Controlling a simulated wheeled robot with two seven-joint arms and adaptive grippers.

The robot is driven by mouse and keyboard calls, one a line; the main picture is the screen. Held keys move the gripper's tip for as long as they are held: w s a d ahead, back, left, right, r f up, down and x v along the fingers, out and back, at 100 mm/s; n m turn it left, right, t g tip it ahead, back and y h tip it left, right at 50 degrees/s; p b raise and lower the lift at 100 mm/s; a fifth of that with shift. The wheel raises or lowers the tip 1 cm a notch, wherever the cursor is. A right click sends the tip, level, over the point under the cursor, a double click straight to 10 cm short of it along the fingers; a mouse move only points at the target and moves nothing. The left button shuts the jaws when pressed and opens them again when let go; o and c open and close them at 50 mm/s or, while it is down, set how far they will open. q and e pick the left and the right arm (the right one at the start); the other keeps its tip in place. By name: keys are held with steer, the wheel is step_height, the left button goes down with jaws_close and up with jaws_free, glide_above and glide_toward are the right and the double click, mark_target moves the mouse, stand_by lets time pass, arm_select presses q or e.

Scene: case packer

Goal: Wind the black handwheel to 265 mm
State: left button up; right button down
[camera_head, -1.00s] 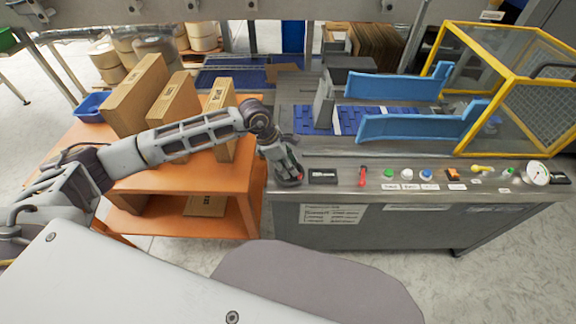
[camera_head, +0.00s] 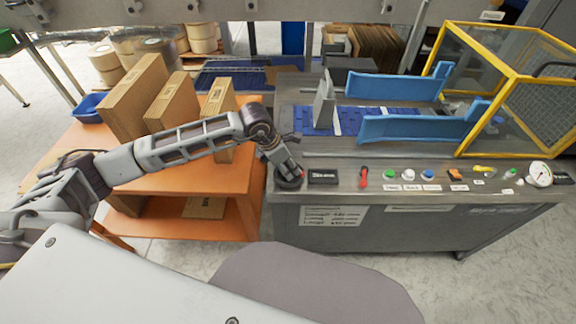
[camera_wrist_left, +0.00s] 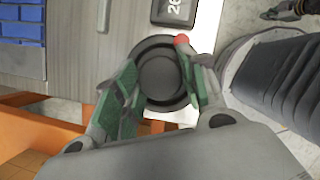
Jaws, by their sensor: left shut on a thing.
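The black handwheel (camera_wrist_left: 160,76) sits on the left end of the machine's front panel, and its rim also shows in the head view (camera_head: 289,184). My left gripper (camera_wrist_left: 163,86) is shut on it, with green-padded fingers on either side of the wheel. A small red spot (camera_wrist_left: 181,39) shows at the wheel's edge beside one finger. The black display (camera_head: 323,176) is right of the wheel; its digits are too small in the head view, and the wrist view shows only part of them, seemingly starting "26".
A red lever (camera_head: 363,178), several buttons and a gauge (camera_head: 539,174) line the panel to the right. Blue guide rails (camera_head: 420,126) and an upright grey plate (camera_head: 324,102) stand behind. An orange table (camera_head: 185,182) with cartons is at left.

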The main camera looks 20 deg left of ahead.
steer(key=shift+w, duration=0.15)
arm_select(q)
steer(key=o, duration=0.9)
steer(key=shift+o, duration=0.6)
arm_select(e)
steer(key=shift+d, duration=0.3)
arm_select(q)
steer(key=shift+s+a+r, duration=0.1)
steer(key=shift+a+r, duration=0.05)
steer(key=shift+r, duration=0.25)
steer(key=v, duration=1.1)
arm_select(e)
steer(key=shift+a, duration=0.1)
arm_select(q)
steer(key=shift+r, duration=0.1)
